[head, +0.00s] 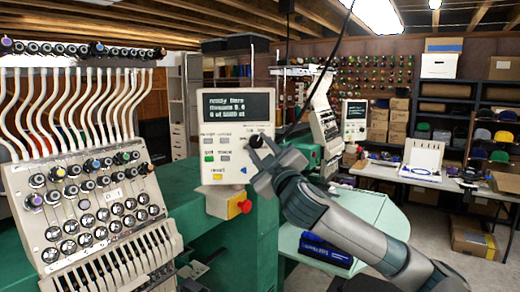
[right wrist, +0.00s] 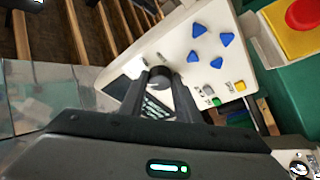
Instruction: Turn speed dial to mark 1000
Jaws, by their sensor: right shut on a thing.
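The speed dial (right wrist: 160,77) is a small dark knob on the white control panel (head: 222,130), beside the panel's dark text screen (head: 239,105). My right gripper (head: 262,150) reaches the panel's right side from the lower right. In the right wrist view, its two fingers (right wrist: 169,88) are closed around the dial. In the head view the gripper partly covers the dial, and I cannot read its marks or where it points. My left gripper is not in view.
A red stop button (head: 244,206) on a yellow base sits below the panel. The embroidery machine head (head: 95,200) with several thread tubes stands at left. A pale green table (head: 345,225) with a blue box (head: 325,250) lies beneath my right arm.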

